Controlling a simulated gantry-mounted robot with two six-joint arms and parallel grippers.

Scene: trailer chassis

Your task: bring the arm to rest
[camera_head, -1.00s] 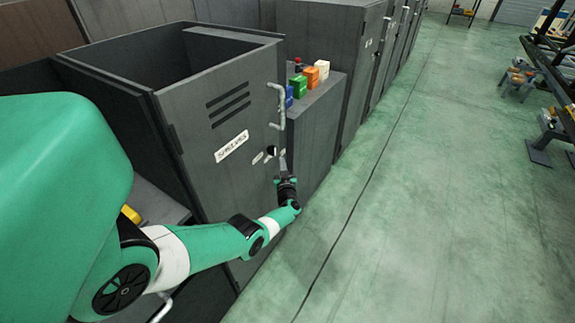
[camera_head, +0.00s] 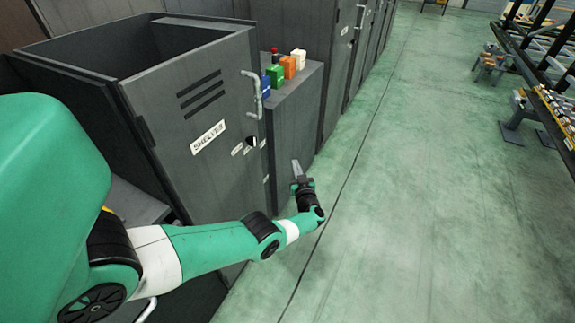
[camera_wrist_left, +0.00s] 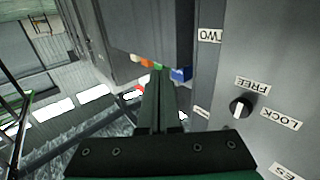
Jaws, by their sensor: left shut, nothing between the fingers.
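My left arm comes in from the left in the head view. Its gripper (camera_head: 297,170) is shut and empty, with the fingers pointing up in the picture, in front of the low grey cabinet (camera_head: 296,125). The gripper looks apart from the cabinet, over or near the green floor's edge. In the left wrist view the shut fingers (camera_wrist_left: 158,100) show at the centre, with a grey panel to their right. My right gripper is in neither view.
The grey cabinet labelled "SHELVES" (camera_head: 207,138) has a handle (camera_head: 254,92) and a dark knob, which shows in the wrist view (camera_wrist_left: 240,107). Blue, green (camera_head: 274,76), orange and white blocks sit on the low cabinet. Green floor (camera_head: 420,200) is open at right; racks stand beyond.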

